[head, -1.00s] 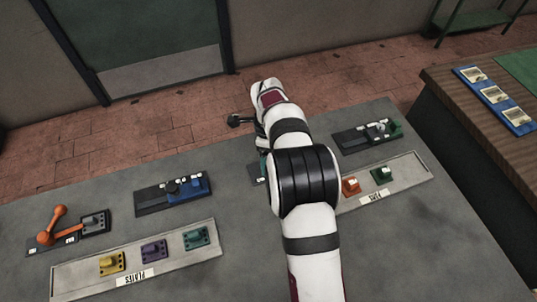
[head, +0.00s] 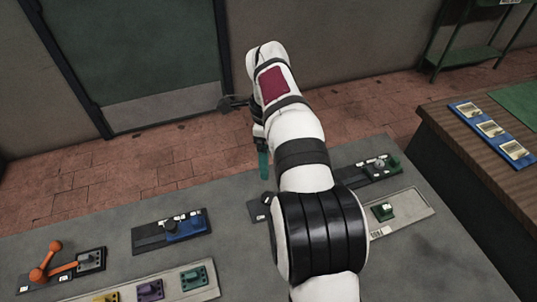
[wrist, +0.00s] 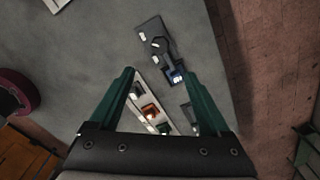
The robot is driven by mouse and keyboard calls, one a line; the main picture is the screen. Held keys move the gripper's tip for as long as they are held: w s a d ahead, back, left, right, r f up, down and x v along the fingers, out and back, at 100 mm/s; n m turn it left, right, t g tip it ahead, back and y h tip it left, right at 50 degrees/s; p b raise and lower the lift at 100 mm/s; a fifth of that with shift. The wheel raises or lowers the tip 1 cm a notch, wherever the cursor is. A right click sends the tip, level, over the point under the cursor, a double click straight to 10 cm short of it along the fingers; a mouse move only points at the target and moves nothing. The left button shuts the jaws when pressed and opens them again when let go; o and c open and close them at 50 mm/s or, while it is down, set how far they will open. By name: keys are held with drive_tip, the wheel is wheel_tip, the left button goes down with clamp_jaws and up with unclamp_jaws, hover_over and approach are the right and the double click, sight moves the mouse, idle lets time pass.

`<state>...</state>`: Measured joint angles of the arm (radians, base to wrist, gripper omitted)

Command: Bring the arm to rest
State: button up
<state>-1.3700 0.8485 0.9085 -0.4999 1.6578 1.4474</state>
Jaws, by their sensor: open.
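My gripper (head: 263,160) is raised above the far edge of the grey table (head: 110,225) in the head view, seen side-on with one teal finger hanging down. In the wrist view my gripper (wrist: 157,72) shows two teal fingers spread well apart. Nothing is between them close by; the table and its fixtures lie well below. My white arm reaches up from the bottom of the head view and hides part of the table.
Fixtures stand on the table: one with an orange lever (head: 62,266), a blue one (head: 172,230) and a green one (head: 368,172). A tray (head: 205,289) holds yellow, purple and teal pieces. A wooden counter (head: 470,135) stands at right.

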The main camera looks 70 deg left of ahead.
idle(0.6)
drive_tip(key=w+d+r, duration=0.4)
drive_tip(key=w+d, duration=0.4)
drive_tip(key=d, duration=0.4)
drive_tip(key=w+d+r, duration=0.4)
drive_tip(key=w+d, duration=0.3)
drive_tip(key=d, duration=0.4)
drive_tip(key=s+d+f+y, duration=0.1)
drive_tip(key=s+d, duration=0.2)
drive_tip(key=d, duration=0.8)
drive_tip(key=s+d+f+y, duration=0.1)
drive_tip(key=s+d, duration=0.3)
drive_tip(key=d, duration=0.7)
drive_tip(key=s+d+f+n, duration=0.1)
drive_tip(key=s+d+f, duration=0.2)
drive_tip(key=s, duration=0.2)
drive_tip(key=shift+s, duration=0.3)
